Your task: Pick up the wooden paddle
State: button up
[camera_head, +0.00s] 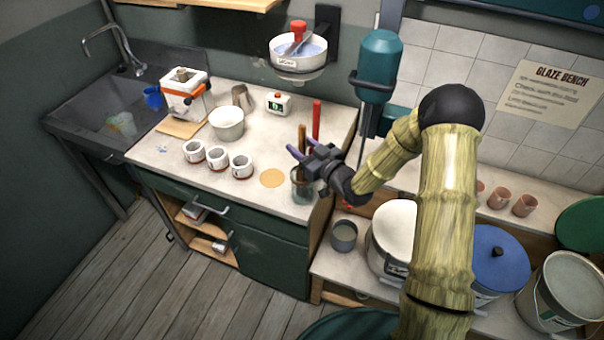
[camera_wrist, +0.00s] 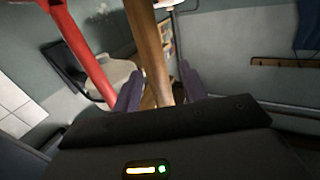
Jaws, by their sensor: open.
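The wooden paddle (camera_head: 302,138) stands upright in a jar (camera_head: 303,187) near the right end of the counter; its lower part is hidden by the jar and my gripper. My gripper (camera_head: 305,150) is level with the handle above the jar, with its purple fingers apart. In the wrist view the brown paddle handle (camera_wrist: 149,45) runs between the two open fingers of my gripper (camera_wrist: 160,88). I cannot tell whether either finger touches it.
A red-handled tool (camera_head: 316,120) stands close beside the paddle, and also shows left of it in the wrist view (camera_wrist: 78,45). Several white mugs (camera_head: 217,157), a white bowl (camera_head: 227,124) and a round tan disc (camera_head: 272,178) are on the counter. Buckets stand at right.

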grip_shut()
